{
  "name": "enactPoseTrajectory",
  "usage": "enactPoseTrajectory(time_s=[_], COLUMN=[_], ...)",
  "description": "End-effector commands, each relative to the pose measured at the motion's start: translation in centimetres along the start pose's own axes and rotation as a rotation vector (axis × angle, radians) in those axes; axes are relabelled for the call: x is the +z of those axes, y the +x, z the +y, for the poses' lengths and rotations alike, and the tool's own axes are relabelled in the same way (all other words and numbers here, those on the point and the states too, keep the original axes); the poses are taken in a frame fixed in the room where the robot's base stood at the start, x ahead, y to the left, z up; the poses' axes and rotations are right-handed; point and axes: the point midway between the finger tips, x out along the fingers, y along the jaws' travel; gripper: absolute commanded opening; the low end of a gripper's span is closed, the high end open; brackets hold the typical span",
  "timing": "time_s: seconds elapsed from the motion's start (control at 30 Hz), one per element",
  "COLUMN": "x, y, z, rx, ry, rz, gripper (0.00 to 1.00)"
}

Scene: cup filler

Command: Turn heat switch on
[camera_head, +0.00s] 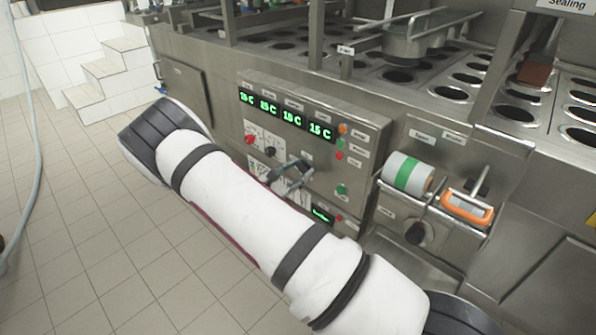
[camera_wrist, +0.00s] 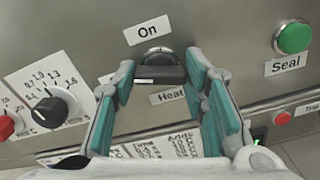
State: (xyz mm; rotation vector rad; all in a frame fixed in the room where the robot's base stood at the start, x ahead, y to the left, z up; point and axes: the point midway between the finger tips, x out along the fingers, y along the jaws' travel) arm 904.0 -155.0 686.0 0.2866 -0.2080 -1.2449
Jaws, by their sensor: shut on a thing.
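The heat switch (camera_wrist: 158,72) is a dark rotary knob on the metal panel. It sits between an "On" label above and a "Heat" label below in the wrist view. My gripper (camera_wrist: 160,78) has its two teal-padded fingers on either side of the knob, shut on it. The knob's dark handle lies roughly level across the picture, turned neither to "On" nor clearly to another mark that I can read. In the head view my gripper (camera_head: 292,176) is at the lower middle of the control panel, and it and my arm hide the switch there.
A green Seal button (camera_wrist: 293,38) is at the right. Green displays (camera_head: 285,116) top the panel (camera_head: 365,135). A tape roll (camera_head: 408,173) is right of it. The tiled floor (camera_head: 90,240) is clear.

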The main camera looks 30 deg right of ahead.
Motion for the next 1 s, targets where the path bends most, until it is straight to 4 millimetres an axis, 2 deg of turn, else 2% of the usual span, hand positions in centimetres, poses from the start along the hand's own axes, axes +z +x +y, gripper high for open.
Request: enactPoseTrajectory(time_s=[1.0], x=[-0.01], y=[-0.06], z=[-0.09], rx=[0.001], ry=[0.950], rz=[0.001], gripper=[0.12])
